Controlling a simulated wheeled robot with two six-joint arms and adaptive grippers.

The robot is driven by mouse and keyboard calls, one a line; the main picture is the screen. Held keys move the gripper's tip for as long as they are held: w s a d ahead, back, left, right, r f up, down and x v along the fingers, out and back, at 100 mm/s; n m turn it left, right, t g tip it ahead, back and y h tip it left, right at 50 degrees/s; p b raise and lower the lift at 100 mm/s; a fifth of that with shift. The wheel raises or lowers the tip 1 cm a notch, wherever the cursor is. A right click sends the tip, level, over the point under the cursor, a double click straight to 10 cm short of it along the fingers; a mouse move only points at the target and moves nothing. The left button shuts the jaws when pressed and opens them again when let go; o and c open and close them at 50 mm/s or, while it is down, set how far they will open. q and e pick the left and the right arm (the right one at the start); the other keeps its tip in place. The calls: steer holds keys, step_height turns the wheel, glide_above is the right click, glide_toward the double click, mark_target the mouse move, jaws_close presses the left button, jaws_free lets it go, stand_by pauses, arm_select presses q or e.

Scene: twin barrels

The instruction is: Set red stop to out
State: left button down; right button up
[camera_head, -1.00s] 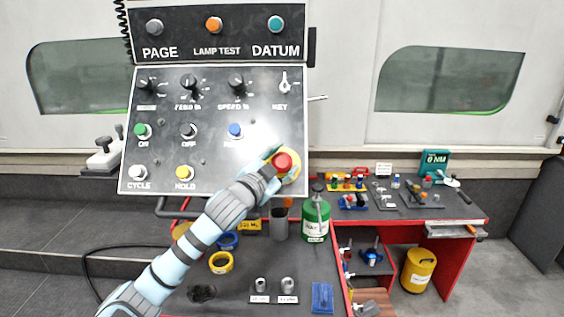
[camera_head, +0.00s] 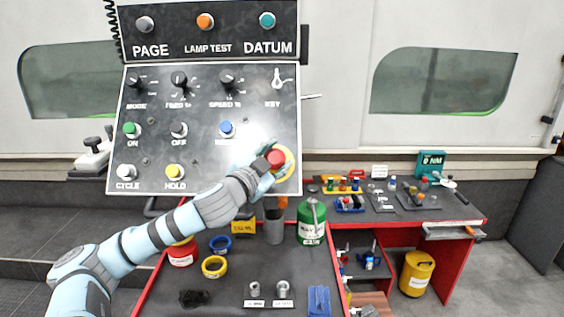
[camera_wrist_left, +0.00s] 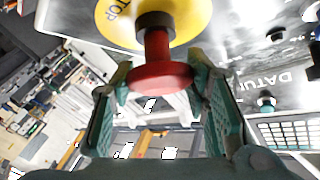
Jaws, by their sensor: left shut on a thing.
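The red stop (camera_head: 277,158) is a red mushroom button on a yellow disc at the lower right corner of the dark control panel (camera_head: 205,148). In the left wrist view the red stop (camera_wrist_left: 160,76) shows its wide head and narrower stem in front of the yellow disc (camera_wrist_left: 112,22). My left gripper (camera_head: 273,163) is at the button, with a finger on each side of its head. In the left wrist view the fingers of my left gripper (camera_wrist_left: 158,82) are shut on the red head. My right gripper is not in view.
The panel also carries a blue button (camera_head: 227,128), a yellow HOLD button (camera_head: 175,172) and a key switch (camera_head: 278,80). Below stands a green can (camera_head: 312,222) on the grey bench, with yellow tape (camera_head: 214,267). A second red bench (camera_head: 445,215) stands right.

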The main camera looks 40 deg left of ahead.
mark_target(274, 154)
arm_select(q)
steer(key=c, duration=1)
jaws_free()
steer(key=shift+r, duration=0.15)
steer(key=shift+c, duration=0.2)
steer(key=shift+o, duration=0.9)
steer(key=shift+s, duration=0.1)
steer(key=shift+r, duration=0.3)
step_height(274, 154, up, 9)
steer(key=shift+d+r, duration=0.1)
steer(key=shift+r, duration=0.1)
